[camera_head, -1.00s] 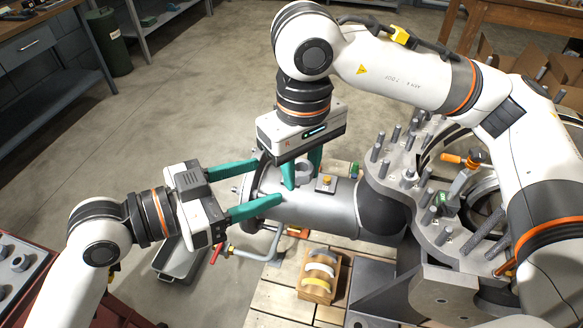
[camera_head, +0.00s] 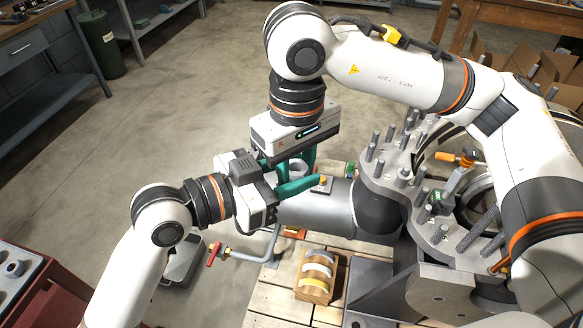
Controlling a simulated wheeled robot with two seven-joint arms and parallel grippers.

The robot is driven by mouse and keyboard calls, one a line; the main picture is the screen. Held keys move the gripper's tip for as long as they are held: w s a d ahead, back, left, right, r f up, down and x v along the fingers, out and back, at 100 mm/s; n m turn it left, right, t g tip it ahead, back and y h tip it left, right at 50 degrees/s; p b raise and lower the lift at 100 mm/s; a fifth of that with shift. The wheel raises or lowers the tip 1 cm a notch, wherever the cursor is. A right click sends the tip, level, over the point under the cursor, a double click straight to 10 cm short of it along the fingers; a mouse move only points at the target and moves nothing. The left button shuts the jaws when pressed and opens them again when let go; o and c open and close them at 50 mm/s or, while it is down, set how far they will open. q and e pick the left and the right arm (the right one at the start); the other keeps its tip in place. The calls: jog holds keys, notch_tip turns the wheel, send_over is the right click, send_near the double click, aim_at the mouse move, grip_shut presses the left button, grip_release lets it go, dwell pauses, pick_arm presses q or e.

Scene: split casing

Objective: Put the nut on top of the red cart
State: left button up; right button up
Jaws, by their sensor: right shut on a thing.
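A grey ring-shaped nut (camera_head: 298,168) is held by my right gripper (camera_head: 300,165), which points down from above, its teal fingers shut on it above the grey pipe (camera_head: 315,212). My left gripper (camera_head: 298,178) comes in from the left, open, with its near teal finger in front of the nut. Its far finger is mostly hidden by the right gripper; contact with the nut cannot be told. The red cart (camera_head: 62,285) is at the lower left, partly out of view, with a grey tray (camera_head: 30,268) on it holding round parts.
The large flange (camera_head: 385,165) with upright studs stands at the right, under my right arm. A wooden block with pale rings (camera_head: 316,275) sits on the pallet (camera_head: 270,300). A red-handled valve (camera_head: 214,254) is below the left gripper. Floor is clear at upper left.

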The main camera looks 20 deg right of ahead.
pick_arm(q)
jog(key=shift+w+a, duration=0.1)
jog(key=shift+w, duration=0.1)
jog(key=c, duration=0.4)
pick_arm(e)
jog(key=shift+s, duration=0.1)
pick_arm(q)
jog(key=shift+c, duration=0.2)
pick_arm(e)
jog(key=o, duration=0.9)
